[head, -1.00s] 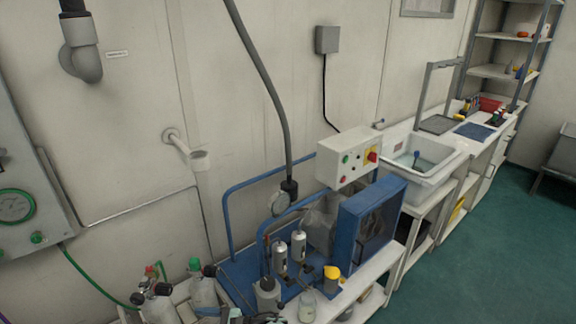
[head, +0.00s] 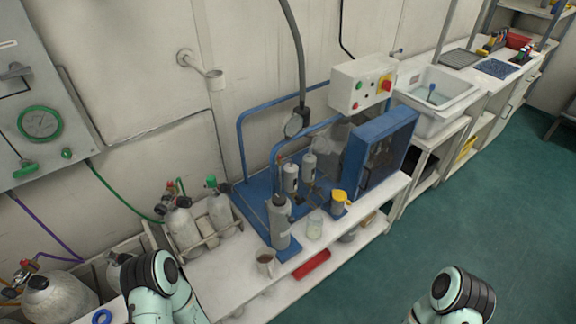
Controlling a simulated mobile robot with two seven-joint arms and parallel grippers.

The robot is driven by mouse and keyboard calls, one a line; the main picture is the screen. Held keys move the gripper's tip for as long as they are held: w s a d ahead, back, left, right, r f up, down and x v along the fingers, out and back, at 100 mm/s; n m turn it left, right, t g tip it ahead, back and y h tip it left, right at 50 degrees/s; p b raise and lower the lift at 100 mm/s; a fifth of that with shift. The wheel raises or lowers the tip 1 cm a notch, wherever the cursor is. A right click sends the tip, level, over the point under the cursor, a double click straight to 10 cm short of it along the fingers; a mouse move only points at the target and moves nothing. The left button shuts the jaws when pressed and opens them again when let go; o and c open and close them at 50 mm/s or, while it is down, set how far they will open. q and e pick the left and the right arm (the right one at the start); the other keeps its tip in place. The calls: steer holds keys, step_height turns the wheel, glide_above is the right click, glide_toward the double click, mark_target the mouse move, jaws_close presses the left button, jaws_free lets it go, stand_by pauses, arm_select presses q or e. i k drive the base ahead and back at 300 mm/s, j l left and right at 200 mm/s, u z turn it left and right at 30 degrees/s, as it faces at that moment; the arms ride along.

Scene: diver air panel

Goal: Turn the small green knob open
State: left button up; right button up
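A grey wall panel (head: 30,75) stands at the left edge of the head view. It carries a round gauge with a green rim (head: 41,123). A small green knob (head: 67,154) sits below and right of the gauge, by the start of a green hose. How far the knob is turned cannot be told. Another green part (head: 25,170) is at the panel's lower left. A cylinder in the rack also has a green knob (head: 211,181) on top. Only links of my two arms show at the bottom edge; both grippers are out of view, and nothing of mine is near the panel.
Grey cylinders (head: 181,228) stand in a rack below the panel, and a large cylinder (head: 55,300) is at lower left. Green (head: 125,195) and purple (head: 45,232) hoses hang from the panel. A blue-framed machine (head: 375,150) stands on the bench. Green floor (head: 440,215) is clear at right.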

mark_target(66, 154)
steer(key=u, duration=2.35)
